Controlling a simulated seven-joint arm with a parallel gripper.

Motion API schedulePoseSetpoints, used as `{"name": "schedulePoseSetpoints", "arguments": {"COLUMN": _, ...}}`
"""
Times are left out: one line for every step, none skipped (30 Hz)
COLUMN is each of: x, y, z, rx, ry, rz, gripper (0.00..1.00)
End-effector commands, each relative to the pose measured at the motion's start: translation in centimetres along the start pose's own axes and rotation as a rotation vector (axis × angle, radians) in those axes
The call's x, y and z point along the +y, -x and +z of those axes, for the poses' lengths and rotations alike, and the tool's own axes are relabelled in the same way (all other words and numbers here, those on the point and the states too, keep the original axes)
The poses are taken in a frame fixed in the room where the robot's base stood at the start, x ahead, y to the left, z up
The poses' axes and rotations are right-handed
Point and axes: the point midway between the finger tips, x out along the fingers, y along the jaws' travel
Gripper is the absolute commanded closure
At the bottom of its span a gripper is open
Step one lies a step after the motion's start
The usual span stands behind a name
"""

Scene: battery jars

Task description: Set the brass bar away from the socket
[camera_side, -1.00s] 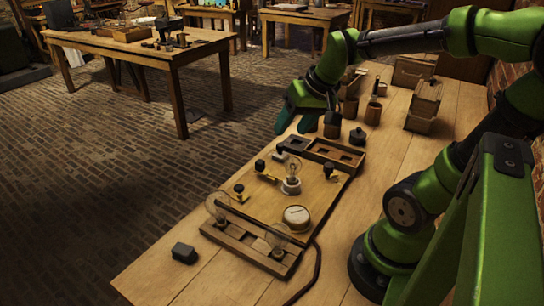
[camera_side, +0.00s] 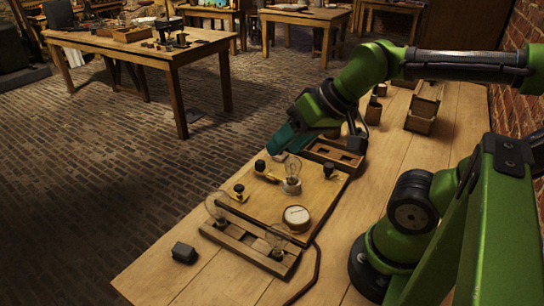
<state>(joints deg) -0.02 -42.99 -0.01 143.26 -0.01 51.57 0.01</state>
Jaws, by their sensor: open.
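My gripper (camera_side: 283,148), with teal fingers, is open over the far left edge of the wooden board (camera_side: 261,222), above and behind the black knob (camera_side: 260,166). A short yellow brass bar (camera_side: 270,178) lies on the board beside that knob, its right end pointing towards the bulb socket (camera_side: 291,188). A clear bulb stands upright in the socket. Whether the bar touches the socket is too small to tell. A second yellow brass piece (camera_side: 240,197) lies by another black knob (camera_side: 239,188) further left. My gripper and wrist hide part of the board's far side.
A round white-faced dial (camera_side: 296,216) sits on the board. A wooden rack (camera_side: 246,243) with bulbs stands along its front. A divided wooden tray (camera_side: 338,157) is at the back. A dark block (camera_side: 184,253) lies at left.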

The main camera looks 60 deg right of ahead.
Motion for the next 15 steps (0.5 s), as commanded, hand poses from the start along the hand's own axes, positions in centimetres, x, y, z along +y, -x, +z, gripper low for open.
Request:
{"name": "schedulePoseSetpoints", "arguments": {"x": 0.0, "y": 0.0, "z": -0.01, "rx": 0.0, "ry": 0.0, "rz": 0.0, "gripper": 0.47}}
{"name": "schedulePoseSetpoints", "arguments": {"x": 0.0, "y": 0.0, "z": -0.01, "rx": 0.0, "ry": 0.0, "rz": 0.0, "gripper": 0.47}}
{"name": "schedulePoseSetpoints", "arguments": {"x": 0.0, "y": 0.0, "z": -0.01, "rx": 0.0, "ry": 0.0, "rz": 0.0, "gripper": 0.47}}
{"name": "schedulePoseSetpoints", "arguments": {"x": 0.0, "y": 0.0, "z": -0.01, "rx": 0.0, "ry": 0.0, "rz": 0.0, "gripper": 0.47}}
{"name": "schedulePoseSetpoints", "arguments": {"x": 0.01, "y": 0.0, "z": -0.01, "rx": 0.0, "ry": 0.0, "rz": 0.0, "gripper": 0.47}}
{"name": "schedulePoseSetpoints", "arguments": {"x": 0.01, "y": 0.0, "z": -0.01, "rx": 0.0, "ry": 0.0, "rz": 0.0, "gripper": 0.47}}
{"name": "schedulePoseSetpoints", "arguments": {"x": 0.0, "y": 0.0, "z": -0.01, "rx": 0.0, "ry": 0.0, "rz": 0.0, "gripper": 0.47}}
{"name": "schedulePoseSetpoints", "arguments": {"x": 0.0, "y": 0.0, "z": -0.01, "rx": 0.0, "ry": 0.0, "rz": 0.0, "gripper": 0.47}}
{"name": "schedulePoseSetpoints", "arguments": {"x": 0.01, "y": 0.0, "z": -0.01, "rx": 0.0, "ry": 0.0, "rz": 0.0, "gripper": 0.47}}
{"name": "schedulePoseSetpoints", "arguments": {"x": 0.01, "y": 0.0, "z": -0.01, "rx": 0.0, "ry": 0.0, "rz": 0.0, "gripper": 0.47}}
{"name": "schedulePoseSetpoints", "arguments": {"x": 0.01, "y": 0.0, "z": -0.02, "rx": 0.0, "ry": 0.0, "rz": 0.0, "gripper": 0.49}}
{"name": "schedulePoseSetpoints", "arguments": {"x": 0.06, "y": -0.03, "z": -0.03, "rx": 0.0, "ry": -0.002, "rz": 0.002, "gripper": 0.49}}
{"name": "schedulePoseSetpoints", "arguments": {"x": 0.16, "y": -0.15, "z": -0.03, "rx": -0.005, "ry": -0.005, "rz": 0.006, "gripper": 0.49}}
{"name": "schedulePoseSetpoints", "arguments": {"x": 0.3, "y": -0.36, "z": 0.01, "rx": -0.012, "ry": -0.01, "rz": 0.011, "gripper": 0.49}}
{"name": "schedulePoseSetpoints", "arguments": {"x": 0.56, "y": -0.78, "z": 0.04, "rx": -0.028, "ry": -0.018, "rz": 0.021, "gripper": 0.49}}
